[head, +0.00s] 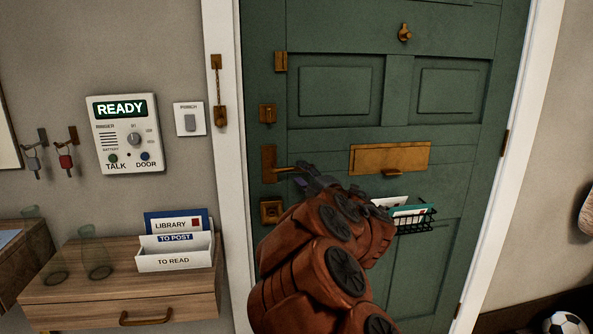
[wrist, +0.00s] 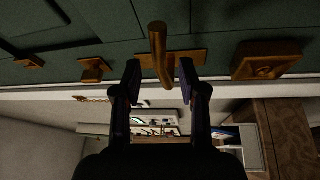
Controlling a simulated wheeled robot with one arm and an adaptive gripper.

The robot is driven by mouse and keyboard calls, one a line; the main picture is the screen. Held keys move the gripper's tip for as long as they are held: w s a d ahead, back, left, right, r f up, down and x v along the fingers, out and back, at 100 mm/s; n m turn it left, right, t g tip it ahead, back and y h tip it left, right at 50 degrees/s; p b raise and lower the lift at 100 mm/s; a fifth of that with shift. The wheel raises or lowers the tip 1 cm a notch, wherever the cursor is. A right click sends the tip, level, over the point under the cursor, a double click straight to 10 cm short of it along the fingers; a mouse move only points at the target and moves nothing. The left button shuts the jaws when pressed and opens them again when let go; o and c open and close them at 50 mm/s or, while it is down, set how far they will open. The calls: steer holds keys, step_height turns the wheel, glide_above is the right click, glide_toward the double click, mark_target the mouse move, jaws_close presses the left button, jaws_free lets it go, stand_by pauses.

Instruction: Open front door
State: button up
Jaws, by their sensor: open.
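The green front door (head: 335,145) looks shut in its white frame (head: 229,180). Its brass lever handle (head: 270,163) is on the left edge, with the lever pointing right. My gripper (head: 312,180) is at the lever's free end in the head view, and my arm hides part of the door below. In the wrist view the lever (wrist: 157,40) reaches in between the two dark fingers of my gripper (wrist: 159,72). The fingers are apart, one on each side of the lever, with gaps visible.
Brass locks sit above (head: 267,113) and below (head: 271,210) the handle. A door chain (head: 218,95) hangs on the frame. A mail slot (head: 390,158) and wire basket (head: 415,224) are on the door. A wooden cabinet (head: 120,285) stands left; a football (head: 566,324) lies right.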

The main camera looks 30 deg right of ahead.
mark_target(298, 170)
steer(key=shift+w+r, duration=0.15)
steer(key=shift+w, duration=0.7)
steer(key=shift+w+r, duration=0.1)
steer(key=shift+w, duration=0.75)
jaws_close()
